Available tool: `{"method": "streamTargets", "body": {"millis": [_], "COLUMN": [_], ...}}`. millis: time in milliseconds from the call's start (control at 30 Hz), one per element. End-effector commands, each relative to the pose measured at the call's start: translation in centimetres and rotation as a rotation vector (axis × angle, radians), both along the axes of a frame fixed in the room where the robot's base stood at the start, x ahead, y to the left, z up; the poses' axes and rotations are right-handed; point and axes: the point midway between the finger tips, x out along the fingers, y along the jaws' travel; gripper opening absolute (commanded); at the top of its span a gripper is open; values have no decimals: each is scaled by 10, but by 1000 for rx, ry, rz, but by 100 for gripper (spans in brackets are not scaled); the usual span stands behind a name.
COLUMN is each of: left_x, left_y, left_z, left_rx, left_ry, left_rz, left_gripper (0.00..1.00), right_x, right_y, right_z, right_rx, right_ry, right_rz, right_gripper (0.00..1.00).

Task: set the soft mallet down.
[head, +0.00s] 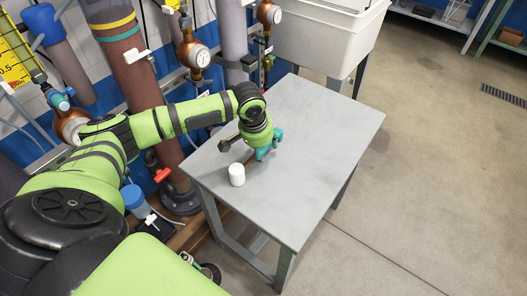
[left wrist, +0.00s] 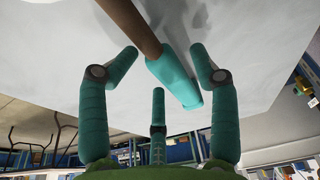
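The soft mallet's brown handle with a teal grip (left wrist: 175,78) shows in the left wrist view, running from the upper edge down between my fingers. A white cylinder (head: 236,174), which looks like its head, is on the grey table (head: 310,115) in the head view, just left of my gripper. My left gripper (head: 265,152), with teal fingers, is low over the table. In the left wrist view its fingers (left wrist: 163,52) are spread, with a clear gap between the left finger and the grip. The join of head and handle is hidden. My right gripper is not in view.
The table's right and near parts are clear. A white sink (head: 325,40) stands behind the table. Pipes with brass valves (head: 200,56) run along the wall at the left and back. Open floor (head: 430,160) lies to the right.

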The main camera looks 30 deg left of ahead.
Motion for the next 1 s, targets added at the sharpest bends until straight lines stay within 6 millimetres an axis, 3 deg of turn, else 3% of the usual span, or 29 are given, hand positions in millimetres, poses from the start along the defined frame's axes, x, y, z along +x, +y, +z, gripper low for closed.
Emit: {"method": "streamTargets", "body": {"millis": [200,433,633,1000], "left_x": [-11,-20,-24,-24], "left_y": [1,1,1,1], "left_z": [53,91,103,104], "left_rx": [0,-2,-1,-1], "left_ry": [-7,-7,-5,-5], "left_rz": [-1,0,0,0], "left_gripper": [60,60,60,60], "right_x": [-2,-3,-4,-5], "right_y": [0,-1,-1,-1], "right_z": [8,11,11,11], "right_rx": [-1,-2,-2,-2], "right_ry": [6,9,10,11], "right_rz": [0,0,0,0], "right_gripper": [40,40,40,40]}}
